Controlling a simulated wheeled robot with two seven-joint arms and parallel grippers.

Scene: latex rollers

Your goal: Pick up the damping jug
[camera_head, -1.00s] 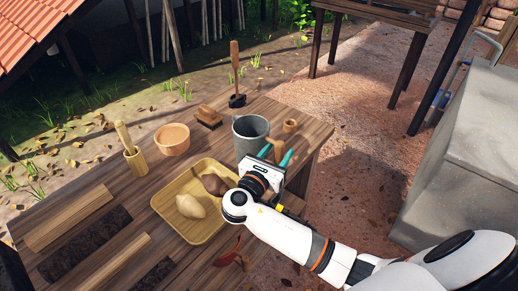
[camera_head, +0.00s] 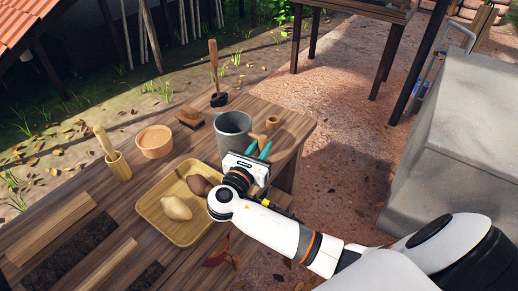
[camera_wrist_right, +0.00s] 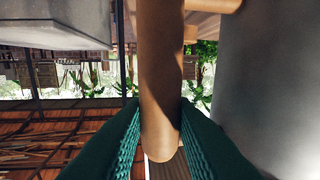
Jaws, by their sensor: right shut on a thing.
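The damping jug, a grey open-topped vessel with a wooden handle, stands at the table's far right in the head view (camera_head: 231,132). In the right wrist view its grey side (camera_wrist_right: 270,70) fills the right edge, and the tan handle (camera_wrist_right: 160,80) runs down the middle. My right gripper (camera_head: 260,150) has its green fingers shut on the handle, one on each side; the fingers also show in the right wrist view (camera_wrist_right: 158,135). The jug's base is partly hidden, and I cannot tell whether it is clear of the table. My left gripper is not in view.
A wooden tray (camera_head: 150,209) with two lumps lies left of my right wrist. A bowl (camera_head: 154,142), a brush (camera_head: 191,118), a holder with a stick (camera_head: 118,167), an upright mallet-like tool (camera_head: 214,65) and a small wooden cup (camera_head: 273,122) stand around. A grey block (camera_head: 460,140) stands at right.

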